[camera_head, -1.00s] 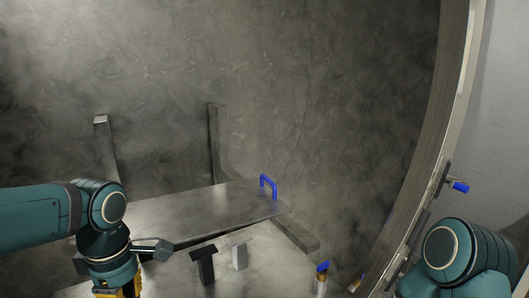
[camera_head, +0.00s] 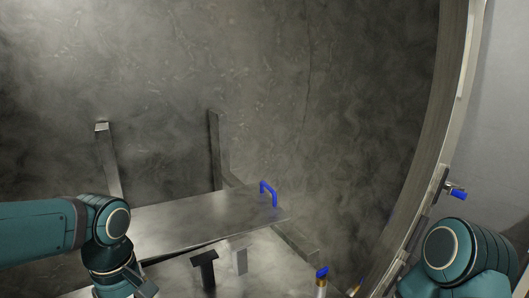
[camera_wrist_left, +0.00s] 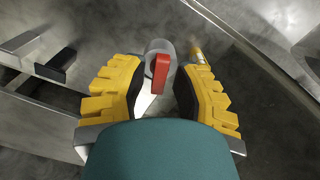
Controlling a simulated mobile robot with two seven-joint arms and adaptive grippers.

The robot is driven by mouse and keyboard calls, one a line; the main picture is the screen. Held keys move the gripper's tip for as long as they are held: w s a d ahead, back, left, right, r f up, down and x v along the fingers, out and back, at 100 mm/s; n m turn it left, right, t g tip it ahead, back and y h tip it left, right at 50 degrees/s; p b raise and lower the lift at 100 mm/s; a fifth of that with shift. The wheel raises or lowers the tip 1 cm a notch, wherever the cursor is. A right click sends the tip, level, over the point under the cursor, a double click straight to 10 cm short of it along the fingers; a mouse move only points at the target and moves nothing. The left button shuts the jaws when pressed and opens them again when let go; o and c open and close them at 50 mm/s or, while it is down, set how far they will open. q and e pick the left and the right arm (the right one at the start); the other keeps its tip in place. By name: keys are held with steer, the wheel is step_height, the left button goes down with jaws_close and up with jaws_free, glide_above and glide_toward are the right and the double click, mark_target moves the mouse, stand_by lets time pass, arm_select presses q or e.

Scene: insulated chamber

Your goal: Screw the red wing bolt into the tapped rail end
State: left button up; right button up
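In the left wrist view, the red wing bolt (camera_wrist_left: 160,74) shows its flat red wing between the two yellow fingers of my left gripper (camera_wrist_left: 157,84). The fingers stand apart, with a visible gap on both sides of the wing. A pale grey round part (camera_wrist_left: 158,47) is right behind the wing; I cannot tell whether it belongs to the bolt or is a holder. In the head view, only my left wrist shows at the lower left, and the gripper is below the frame. My right gripper is not visible. I cannot surely identify the tapped rail end.
A metal plate (camera_head: 200,211) with a blue handle (camera_head: 268,191) lies across metal rails (camera_head: 217,148). A black T-shaped piece (camera_head: 205,268) and a grey one (camera_head: 239,260) stand in front. A blue-topped piece (camera_head: 321,275) is at right, near the curved chamber rim (camera_head: 425,150).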

arm_select(q)
steer(key=shift+r+p, duration=2.1)
steer(key=shift+r, duration=0.5)
steer(key=shift+o, duration=0.3)
steer(key=shift+f, duration=0.1)
steer(key=shift+c, duration=0.3)
steer(key=shift+r+p, duration=0.35)
steer(key=shift+r, duration=0.6)
steer(key=shift+f+b, duration=0.8)
steer(key=shift+f, duration=2.65)
steer(key=shift+o, duration=0.3)
jaws_close()
